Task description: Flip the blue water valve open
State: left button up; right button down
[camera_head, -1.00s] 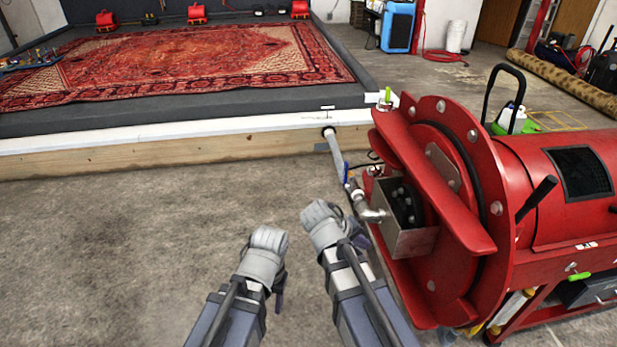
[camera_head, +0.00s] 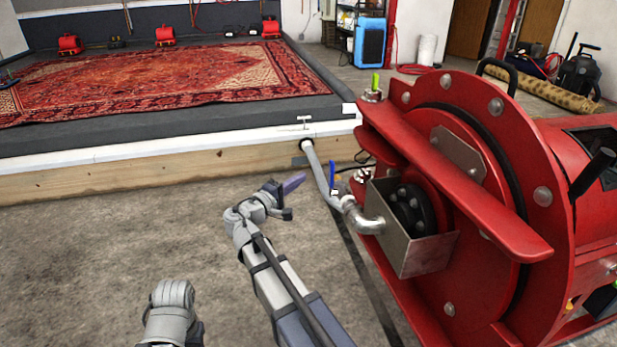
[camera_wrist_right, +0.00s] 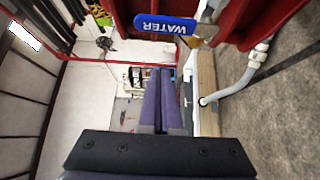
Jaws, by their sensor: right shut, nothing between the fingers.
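The blue water valve handle (camera_head: 332,176) stands upright on the grey pipe (camera_head: 318,170) between the wooden pit wall and the red machine. In the right wrist view the blue handle (camera_wrist_right: 166,25), marked WATER, lies near the top, to the side of the finger line. My right gripper (camera_head: 295,183) is left of the handle and apart from it. Its purple fingers (camera_wrist_right: 168,75) are shut and empty, pointing towards the handle's side. Of my left arm only a grey link shows at the bottom left, and its gripper is out of sight.
The red drum machine (camera_head: 465,200) with a metal box (camera_head: 410,250) stands close to the right of the valve. The pit's wooden wall (camera_head: 180,170) runs behind, with a red rug (camera_head: 180,78) beyond it. The concrete floor at the left is bare.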

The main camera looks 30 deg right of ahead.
aim_at(331, 179)
jog(key=shift+w, duration=0.1)
jog(key=d, duration=0.8)
dwell(0.6)
jog(key=shift+w, duration=0.1)
